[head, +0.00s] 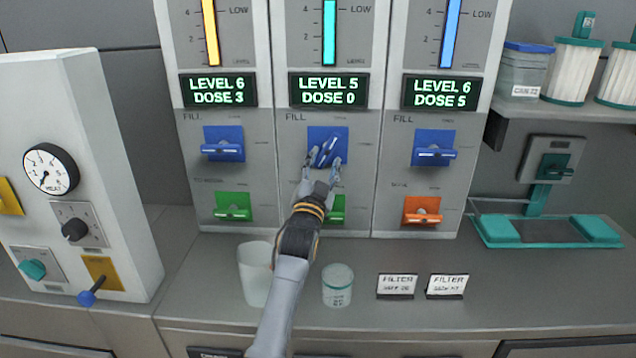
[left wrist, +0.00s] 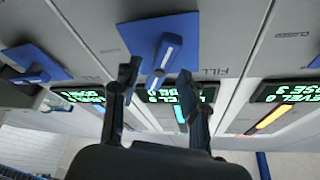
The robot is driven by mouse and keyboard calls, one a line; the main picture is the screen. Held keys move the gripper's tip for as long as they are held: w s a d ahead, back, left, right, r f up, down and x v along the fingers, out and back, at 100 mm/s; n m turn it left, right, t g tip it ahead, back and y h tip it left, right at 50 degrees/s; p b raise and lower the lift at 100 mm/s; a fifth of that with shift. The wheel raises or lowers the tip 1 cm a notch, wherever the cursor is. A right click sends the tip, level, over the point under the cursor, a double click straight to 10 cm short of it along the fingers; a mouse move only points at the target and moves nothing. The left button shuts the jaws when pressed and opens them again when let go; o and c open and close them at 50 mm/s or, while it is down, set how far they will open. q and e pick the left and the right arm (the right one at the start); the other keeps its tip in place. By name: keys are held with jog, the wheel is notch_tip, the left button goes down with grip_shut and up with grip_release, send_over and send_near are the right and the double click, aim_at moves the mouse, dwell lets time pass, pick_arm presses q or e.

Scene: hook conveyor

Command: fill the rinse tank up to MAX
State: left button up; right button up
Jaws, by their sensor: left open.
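Three tank panels stand side by side; I cannot read which one is named rinse. The middle panel has a teal level gauge (head: 329,33), and its display (head: 328,90) reads LEVEL 5, DOSE 0. Its blue FILL handle (head: 328,150) is turned to a slant, while the FILL handles on the left (head: 222,150) and right (head: 434,153) panels lie level. My left gripper (head: 323,165) is open at the middle FILL handle. In the left wrist view the blue handle (left wrist: 163,62) shows between and beyond the fingers of the gripper (left wrist: 158,85); contact is unclear. My right gripper is not in view.
Below are a green handle (head: 233,208) at left, a part-hidden green one (head: 337,210) in the middle and an orange one (head: 422,212) at right. A pale cup (head: 255,277), a lidded jar (head: 337,288) and two FILTER cards (head: 396,285) stand on the counter. A gauge box (head: 100,130) stands left.

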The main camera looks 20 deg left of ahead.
pick_arm(q)
jog(key=v, duration=0.8)
dwell(7.0)
